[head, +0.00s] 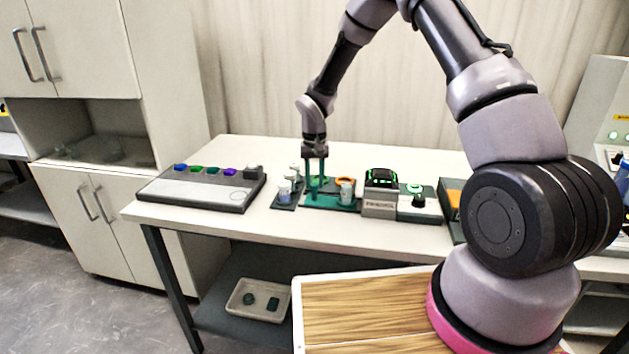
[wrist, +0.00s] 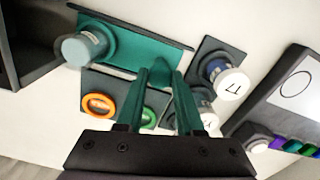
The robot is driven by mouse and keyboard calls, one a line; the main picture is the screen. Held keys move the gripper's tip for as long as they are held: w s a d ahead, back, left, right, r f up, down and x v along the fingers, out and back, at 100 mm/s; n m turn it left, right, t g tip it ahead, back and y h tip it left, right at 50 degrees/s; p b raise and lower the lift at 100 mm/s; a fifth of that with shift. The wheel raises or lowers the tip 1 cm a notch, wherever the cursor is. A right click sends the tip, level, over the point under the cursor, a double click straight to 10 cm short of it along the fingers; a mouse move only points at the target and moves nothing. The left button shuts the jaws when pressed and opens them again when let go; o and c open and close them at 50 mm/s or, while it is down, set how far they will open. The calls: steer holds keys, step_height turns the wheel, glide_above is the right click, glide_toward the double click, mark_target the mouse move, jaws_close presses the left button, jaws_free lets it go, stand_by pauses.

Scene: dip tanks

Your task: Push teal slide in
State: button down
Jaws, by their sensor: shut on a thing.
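The teal slide (wrist: 130,42) is a flat teal plate on the table; it also shows in the head view (head: 333,203). A grey-teal cylinder (wrist: 84,47) stands at its left end in the wrist view. My gripper (head: 315,190) points down at the slide's left part in the head view. In the wrist view the fingertips of my gripper (wrist: 163,73) come close together at the slide's edge, shut on a part of the slide. The fingers mostly hide the gripped part.
A dark plate beside the slide carries an orange ring (wrist: 99,105) and a green ring (wrist: 149,115). White-capped jars (wrist: 231,82) stand close by the fingers. A button panel (head: 205,187) is at the left, a green-lit device (head: 381,190) at the right. The table front is clear.

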mark_target(349, 183)
stand_by(0.6)
steer(key=s+d, duration=0.1)
steer(key=d, duration=0.2)
steer(key=s+d, duration=0.1)
steer(key=d, duration=0.6)
steer(key=shift+s, duration=0.4)
steer(key=c, duration=0.5)
jaws_free()
steer(key=shift+d, duration=0.15)
steer(key=shift+c, duration=0.2)
steer(key=shift+r, duration=0.15)
step_height(349, 183, up, 11)
steer(key=shift+f, duration=0.2)
